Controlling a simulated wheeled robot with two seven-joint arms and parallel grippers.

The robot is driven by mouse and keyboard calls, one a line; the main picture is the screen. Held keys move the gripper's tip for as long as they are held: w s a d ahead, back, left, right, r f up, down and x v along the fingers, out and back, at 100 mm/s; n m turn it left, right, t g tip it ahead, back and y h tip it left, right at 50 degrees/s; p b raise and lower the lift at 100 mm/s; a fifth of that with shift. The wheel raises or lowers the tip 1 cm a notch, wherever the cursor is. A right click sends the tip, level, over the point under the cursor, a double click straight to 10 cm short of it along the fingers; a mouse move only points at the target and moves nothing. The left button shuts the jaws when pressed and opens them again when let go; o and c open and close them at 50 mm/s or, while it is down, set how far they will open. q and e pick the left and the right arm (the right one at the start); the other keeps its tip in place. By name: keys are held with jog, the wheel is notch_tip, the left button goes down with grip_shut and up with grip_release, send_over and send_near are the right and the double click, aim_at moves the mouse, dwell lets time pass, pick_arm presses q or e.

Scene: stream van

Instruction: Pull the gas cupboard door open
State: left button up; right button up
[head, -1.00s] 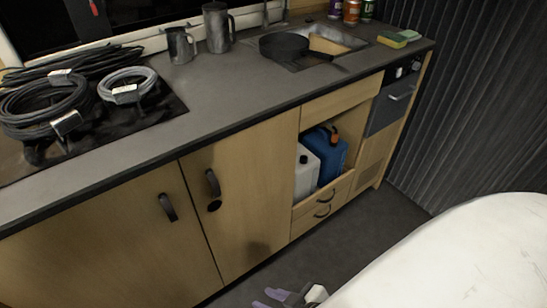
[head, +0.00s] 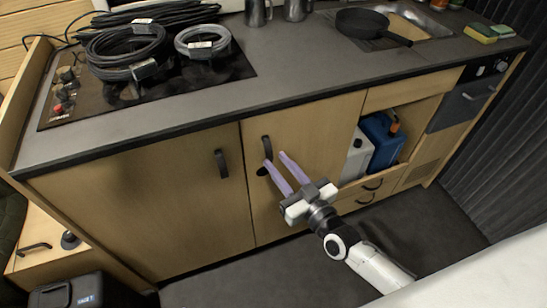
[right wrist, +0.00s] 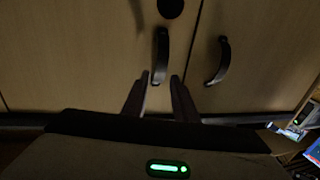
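Two closed light-wood cupboard doors stand side by side under the counter: a left door (head: 140,205) and a right door (head: 315,135). The left door has a dark curved handle (head: 221,164). The right door has a dark curved handle (head: 267,147) near its left edge and a black round fitting below it; the fitting (right wrist: 171,7) shows in the right wrist view. No label tells me which is the gas cupboard. My right gripper (head: 274,158) is open, its purple fingers pointing at the right door's handle. In the right wrist view, this handle (right wrist: 161,52) lies ahead between the fingertips; contact is unclear.
The grey counter (head: 300,70) overhangs the doors, with coiled cables (head: 125,50), a hob and a pan (head: 366,22) on top. An open shelf right of the doors holds a blue canister (head: 383,140). The dark floor (head: 250,285) in front is clear. A black box (head: 75,290) stands at lower left.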

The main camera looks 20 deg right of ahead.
aim_at(270, 155)
jog(key=shift+x, duration=1.5)
grip_shut()
